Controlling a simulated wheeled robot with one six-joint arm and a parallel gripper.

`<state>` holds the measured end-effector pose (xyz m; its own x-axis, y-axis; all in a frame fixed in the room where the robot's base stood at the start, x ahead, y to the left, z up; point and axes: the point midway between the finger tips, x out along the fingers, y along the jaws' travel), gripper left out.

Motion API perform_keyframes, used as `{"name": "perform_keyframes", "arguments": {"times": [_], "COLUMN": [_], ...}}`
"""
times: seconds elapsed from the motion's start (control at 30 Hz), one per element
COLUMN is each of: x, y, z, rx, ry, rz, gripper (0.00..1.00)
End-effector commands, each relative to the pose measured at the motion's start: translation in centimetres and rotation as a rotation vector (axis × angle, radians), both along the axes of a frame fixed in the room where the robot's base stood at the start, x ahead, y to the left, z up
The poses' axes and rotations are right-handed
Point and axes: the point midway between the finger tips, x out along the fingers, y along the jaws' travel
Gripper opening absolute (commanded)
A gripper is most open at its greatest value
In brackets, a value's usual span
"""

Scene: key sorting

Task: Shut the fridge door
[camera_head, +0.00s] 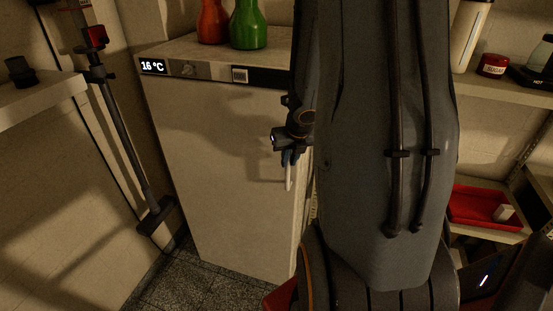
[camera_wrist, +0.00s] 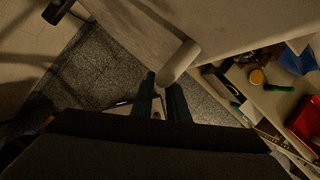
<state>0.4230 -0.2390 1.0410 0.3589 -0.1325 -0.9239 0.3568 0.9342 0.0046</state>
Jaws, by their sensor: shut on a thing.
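The pale fridge door (camera_head: 225,165) stands left of my arm in the head view, below a control strip with a lit "16 °C" display (camera_head: 153,66). It looks almost in line with the fridge front; I cannot tell whether a gap remains. A white handle (camera_head: 289,178) sits near the door's right edge. My gripper (camera_head: 290,157) is shut on this handle, partly hidden by the wrist and arm. In the wrist view the handle (camera_wrist: 179,62) runs down to my dark fingers (camera_wrist: 163,96).
Red (camera_head: 212,22) and green (camera_head: 248,25) bottles stand on the fridge top. A dark upright pole (camera_head: 125,135) stands left of the fridge. A red tray (camera_head: 478,208) lies on a shelf at right. Speckled floor (camera_wrist: 95,65) shows clear in front of the door.

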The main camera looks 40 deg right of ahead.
Motion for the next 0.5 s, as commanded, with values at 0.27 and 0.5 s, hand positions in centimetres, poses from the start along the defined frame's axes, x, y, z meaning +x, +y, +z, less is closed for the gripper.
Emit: {"name": "perform_keyframes", "arguments": {"times": [0.27, 0.5], "x": [-0.1, -0.1], "y": [-2.2, -2.8], "z": [0.0, -0.3], "rx": [-0.013, -0.008], "ry": [-0.001, -0.002], "rz": [-0.008, -0.005], "gripper": [0.0, 0.0]}}
